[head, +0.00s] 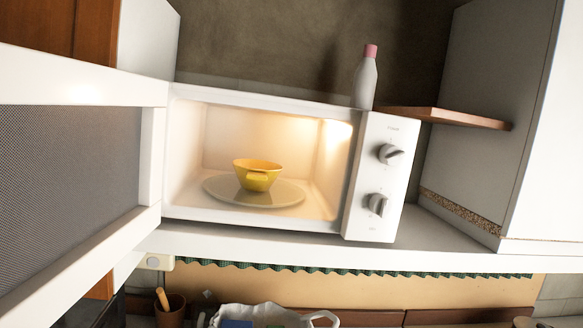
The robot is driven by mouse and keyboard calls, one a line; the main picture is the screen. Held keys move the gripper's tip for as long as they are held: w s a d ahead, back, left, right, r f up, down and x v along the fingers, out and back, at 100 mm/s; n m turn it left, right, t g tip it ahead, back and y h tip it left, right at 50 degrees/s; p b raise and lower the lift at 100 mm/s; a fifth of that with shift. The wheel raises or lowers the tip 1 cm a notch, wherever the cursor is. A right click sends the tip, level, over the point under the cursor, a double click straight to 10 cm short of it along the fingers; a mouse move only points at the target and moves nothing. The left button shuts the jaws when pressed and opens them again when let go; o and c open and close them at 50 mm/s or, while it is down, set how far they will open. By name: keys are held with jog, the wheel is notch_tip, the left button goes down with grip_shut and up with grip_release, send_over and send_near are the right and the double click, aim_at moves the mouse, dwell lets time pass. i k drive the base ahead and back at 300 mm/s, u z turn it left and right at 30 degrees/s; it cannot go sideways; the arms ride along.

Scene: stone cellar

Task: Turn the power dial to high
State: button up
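A white microwave (262,222) stands on a white shelf with its door (75,92) swung wide open to the left. Its lit inside holds a yellow bowl (258,176) on a round turntable plate (223,192). The control panel (378,178) on the right has two grey dials: an upper dial (391,154) and a lower dial (377,204). Small print above the upper dial looks like a power label but is hard to read. The upper dial's grip is tilted, close to level; the lower one's is nearer upright. My gripper is not in view.
A white bottle with a pink cap (366,77) stands on top of the microwave. A small wooden shelf (445,117) and a white cabinet (500,100) are to the right. Below are a brown cup (171,311) and a white bag (265,316). The open door fills the left side.

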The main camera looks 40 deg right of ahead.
aim_at(391, 155)
jog(key=u, duration=1.9)
jog(key=k, duration=0.75)
jog(key=z, duration=1.9)
jog(key=i, duration=0.95)
